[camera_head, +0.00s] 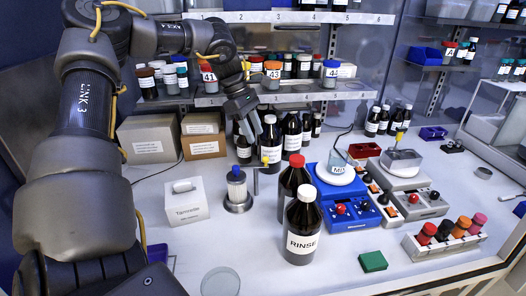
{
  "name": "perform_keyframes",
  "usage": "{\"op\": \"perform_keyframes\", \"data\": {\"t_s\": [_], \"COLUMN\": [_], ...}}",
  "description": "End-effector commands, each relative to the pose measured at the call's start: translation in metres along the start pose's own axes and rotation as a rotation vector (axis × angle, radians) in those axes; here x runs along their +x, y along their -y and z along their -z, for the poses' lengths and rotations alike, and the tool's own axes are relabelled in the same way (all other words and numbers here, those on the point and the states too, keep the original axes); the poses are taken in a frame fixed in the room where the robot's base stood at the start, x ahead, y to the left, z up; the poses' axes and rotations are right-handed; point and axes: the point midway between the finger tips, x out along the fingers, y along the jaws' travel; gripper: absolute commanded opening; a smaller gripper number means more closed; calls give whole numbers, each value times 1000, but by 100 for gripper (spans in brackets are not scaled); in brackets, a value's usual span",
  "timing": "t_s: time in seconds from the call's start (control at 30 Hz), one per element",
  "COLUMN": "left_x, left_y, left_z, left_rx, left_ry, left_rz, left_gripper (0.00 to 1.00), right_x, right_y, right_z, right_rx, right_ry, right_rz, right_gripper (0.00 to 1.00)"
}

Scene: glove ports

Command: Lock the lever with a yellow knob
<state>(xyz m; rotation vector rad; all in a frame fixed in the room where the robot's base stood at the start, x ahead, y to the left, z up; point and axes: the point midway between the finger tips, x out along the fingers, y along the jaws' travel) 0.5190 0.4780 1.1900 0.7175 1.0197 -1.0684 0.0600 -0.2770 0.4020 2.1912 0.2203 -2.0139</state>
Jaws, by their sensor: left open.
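A small yellow knob (265,160) tops a thin upright lever beside a round metal base (238,207). A clear cylinder with a blue cap (236,175) stands upright on that base. My left gripper (250,134) is above and behind the knob, in front of the dark bottles, with its fingers pointing down. It is open, apart from the knob, and no object shows between its fingers. Whether the lever is locked cannot be told. My right gripper is not in view.
A RINSE bottle (302,231) and a red-capped bottle (293,185) stand right of the base. A white box (186,201) is to its left. Dark bottles (270,140) crowd behind. Blue (347,212) and grey devices (413,203) stand right. The front-left bench is fairly clear.

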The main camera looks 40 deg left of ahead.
Motion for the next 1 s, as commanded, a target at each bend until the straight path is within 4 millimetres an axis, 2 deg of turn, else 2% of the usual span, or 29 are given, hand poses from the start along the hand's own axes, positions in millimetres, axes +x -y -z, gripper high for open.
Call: {"op": "perform_keyframes", "data": {"t_s": [0.2, 0.4, 0.6, 0.83, 1.0], "left_x": [41, 66, 76, 76, 76], "left_y": [1, 1, 1, 1, 1], "left_z": [1, 2, 3, 3, 3], "left_rx": [-3, -4, -4, -4, -4], "left_ry": [1, 0, 0, 0, 0], "left_rz": [5, 1, -2, -2, -2], "left_gripper": [41, 41, 41, 41, 19], "right_x": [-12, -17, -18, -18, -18], "right_y": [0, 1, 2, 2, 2], "right_z": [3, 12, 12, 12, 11], "right_rx": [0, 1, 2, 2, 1], "right_ry": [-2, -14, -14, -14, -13], "right_rz": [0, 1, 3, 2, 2], "right_gripper": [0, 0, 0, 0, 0]}}
